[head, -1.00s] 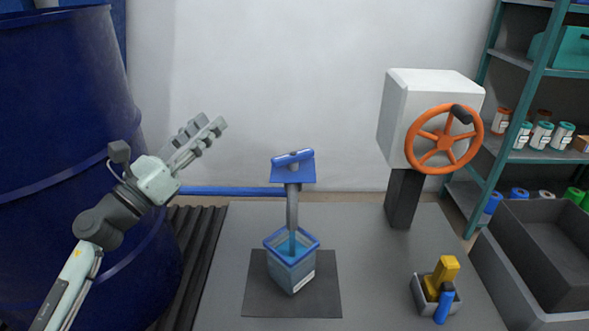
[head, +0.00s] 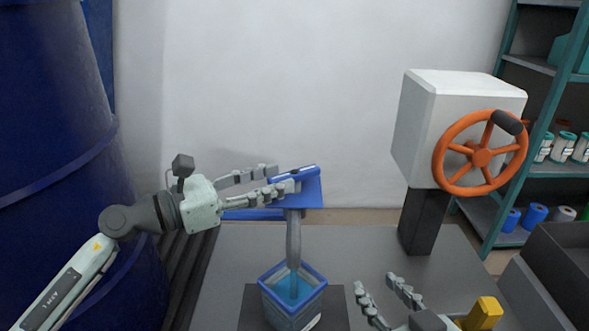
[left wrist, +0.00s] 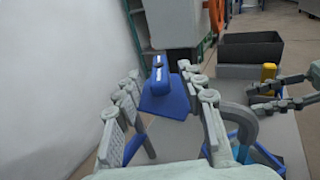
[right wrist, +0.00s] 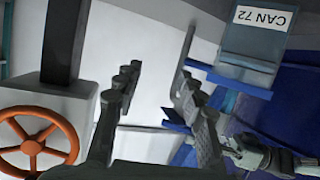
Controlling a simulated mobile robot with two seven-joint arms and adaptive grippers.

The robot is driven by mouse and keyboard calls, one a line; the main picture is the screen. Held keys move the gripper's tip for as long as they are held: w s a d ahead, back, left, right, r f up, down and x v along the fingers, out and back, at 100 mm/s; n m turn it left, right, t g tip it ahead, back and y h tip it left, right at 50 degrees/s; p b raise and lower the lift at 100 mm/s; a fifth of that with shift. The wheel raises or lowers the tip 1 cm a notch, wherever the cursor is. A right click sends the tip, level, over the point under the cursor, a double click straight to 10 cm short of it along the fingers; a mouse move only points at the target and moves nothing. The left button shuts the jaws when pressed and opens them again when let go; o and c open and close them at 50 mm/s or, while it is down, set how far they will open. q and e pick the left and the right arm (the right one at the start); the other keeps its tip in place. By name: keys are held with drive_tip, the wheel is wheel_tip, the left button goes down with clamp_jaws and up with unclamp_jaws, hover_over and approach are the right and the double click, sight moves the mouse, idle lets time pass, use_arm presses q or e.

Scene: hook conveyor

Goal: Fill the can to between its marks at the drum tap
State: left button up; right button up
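The can (head: 292,300) is a clear box with a blue rim, upright on a dark mat below the grey tap spout (head: 293,240). Blue shows inside it; I cannot make out its marks or level. It also shows in the right wrist view (right wrist: 250,45), labelled CAN 72. The blue tap handle (head: 306,190) is on top of the spout. My left gripper (head: 284,177) is open at the handle, which shows between its fingers in the left wrist view (left wrist: 165,100); contact is unclear. My right gripper (head: 382,282) is open and empty, right of the can.
A white box with an orange handwheel (head: 480,153) stands on a dark post behind the right gripper. A yellow item (head: 484,314) is at the front right, near a grey bin (head: 560,260). The blue drum (head: 60,150) is at left.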

sight(318, 167)
use_arm(q)
drive_tip(key=x, duration=0.5)
use_arm(e)
drive_tip(key=shift+g+h, duration=0.6)
drive_tip(key=shift+g, duration=0.3)
drive_tip(key=d+f, duration=0.1)
drive_tip(key=s+d+f, duration=0.1)
drive_tip(key=f, duration=0.1)
drive_tip(key=shift+s+d+f, duration=0.1)
drive_tip(key=shift+s+d, duration=0.05)
drive_tip(key=shift+d, duration=0.05)
use_arm(q)
drive_tip(key=shift+c, duration=0.2)
clamp_jaws()
